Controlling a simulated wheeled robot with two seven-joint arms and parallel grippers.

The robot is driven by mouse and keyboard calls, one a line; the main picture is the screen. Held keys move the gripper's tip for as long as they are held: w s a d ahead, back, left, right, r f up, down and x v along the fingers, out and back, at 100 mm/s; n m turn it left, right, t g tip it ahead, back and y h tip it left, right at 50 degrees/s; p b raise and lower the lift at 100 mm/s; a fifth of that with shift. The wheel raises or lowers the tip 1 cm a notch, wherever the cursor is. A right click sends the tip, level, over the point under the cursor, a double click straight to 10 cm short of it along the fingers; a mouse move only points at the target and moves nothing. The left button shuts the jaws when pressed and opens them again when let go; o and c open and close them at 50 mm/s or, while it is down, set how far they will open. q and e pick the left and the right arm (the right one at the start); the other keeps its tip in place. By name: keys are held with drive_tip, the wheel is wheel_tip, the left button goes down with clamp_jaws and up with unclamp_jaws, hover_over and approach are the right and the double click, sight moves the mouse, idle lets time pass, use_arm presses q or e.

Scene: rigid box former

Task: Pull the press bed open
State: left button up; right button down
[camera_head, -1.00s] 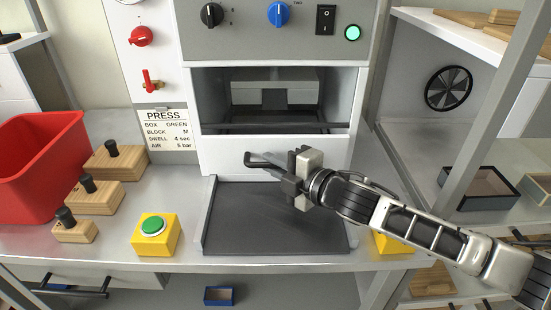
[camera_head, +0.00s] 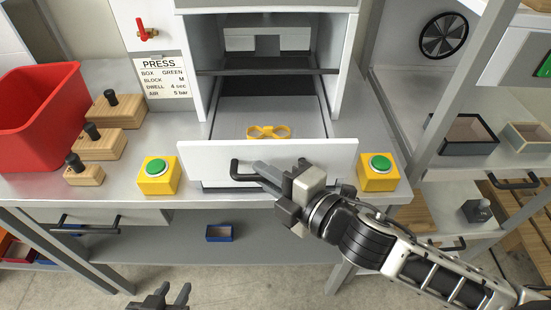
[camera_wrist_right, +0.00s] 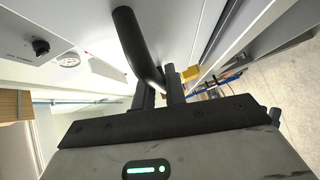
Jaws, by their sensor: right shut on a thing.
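The press bed (camera_head: 225,120) is a grey sliding tray with a white front panel (camera_head: 310,155). It stands out from the press body over the counter's front edge. A yellow looped piece (camera_head: 268,131) lies on it. My right gripper (camera_head: 264,172) is shut on the black bar handle (camera_head: 236,165) of the front panel. In the right wrist view the dark fingers (camera_wrist_right: 159,92) close around the black handle (camera_wrist_right: 130,40). My left gripper (camera_head: 172,294) shows at the bottom edge, empty, with its two fingers apart.
Yellow boxes with green buttons flank the bed, left (camera_head: 158,175) and right (camera_head: 378,172). Wooden blocks with black knobs (camera_head: 95,142) and a red bin (camera_head: 40,115) stand on the left. A metal post (camera_head: 440,120) and shelves are on the right.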

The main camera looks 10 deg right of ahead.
drive_tip(key=shift+s, duration=0.15)
drive_tip(key=c, duration=1.5)
unclamp_jaws()
drive_tip(key=shift+o, duration=0.2)
drive_tip(key=v, duration=1.6)
drive_tip(key=shift+p, duration=0.45)
